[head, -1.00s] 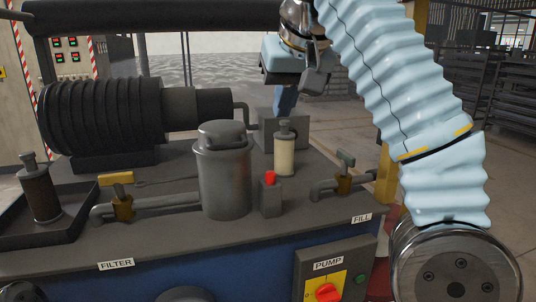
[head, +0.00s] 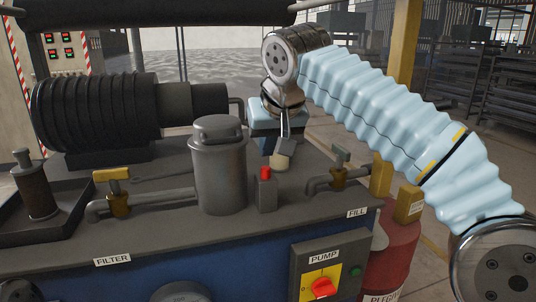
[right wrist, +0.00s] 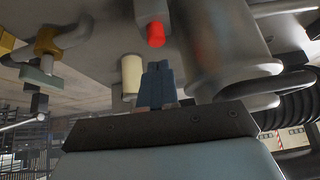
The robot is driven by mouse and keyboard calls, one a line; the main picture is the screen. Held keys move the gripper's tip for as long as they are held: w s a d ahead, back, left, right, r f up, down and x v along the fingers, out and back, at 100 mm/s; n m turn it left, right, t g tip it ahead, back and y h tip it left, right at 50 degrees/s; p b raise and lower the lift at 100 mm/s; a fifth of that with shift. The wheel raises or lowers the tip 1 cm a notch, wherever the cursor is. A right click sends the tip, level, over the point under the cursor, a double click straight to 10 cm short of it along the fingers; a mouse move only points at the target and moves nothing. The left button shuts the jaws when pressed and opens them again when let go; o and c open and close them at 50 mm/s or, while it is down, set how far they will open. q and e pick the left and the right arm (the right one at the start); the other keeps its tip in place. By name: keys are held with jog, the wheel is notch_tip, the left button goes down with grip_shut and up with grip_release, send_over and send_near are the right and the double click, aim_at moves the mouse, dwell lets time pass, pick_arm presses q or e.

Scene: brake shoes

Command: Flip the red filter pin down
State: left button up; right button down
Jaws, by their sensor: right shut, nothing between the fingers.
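A small red pin (head: 265,174) stands upright on a grey block (head: 266,195), just right of the grey metal canister (head: 219,170). In the right wrist view the red pin (right wrist: 155,34) shows beyond my fingertips, near the top. My right gripper (head: 284,148) is behind and slightly right of the red pin in the head view, apart from it. In the right wrist view its blue fingers (right wrist: 158,68) are together and empty. My left gripper is not in view.
A yellow-handled valve (head: 117,190) sits above the FILTER label (head: 112,260), and another valve (head: 339,172) sits near the FILL label. A large ribbed black motor (head: 100,115) lies behind. The PUMP panel (head: 329,265) is on the front. The front bench top is mostly clear.

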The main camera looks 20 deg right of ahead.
aim_at(267, 168)
jog(key=shift+s+f, duration=0.25)
jog(key=shift+f, duration=0.75)
notch_tip(267, 168, down, 2)
jog(key=shift+f+b, duration=0.15)
jog(key=shift+b, duration=0.55)
jog(key=p+v, duration=0.1)
jog(key=v, duration=1.3)
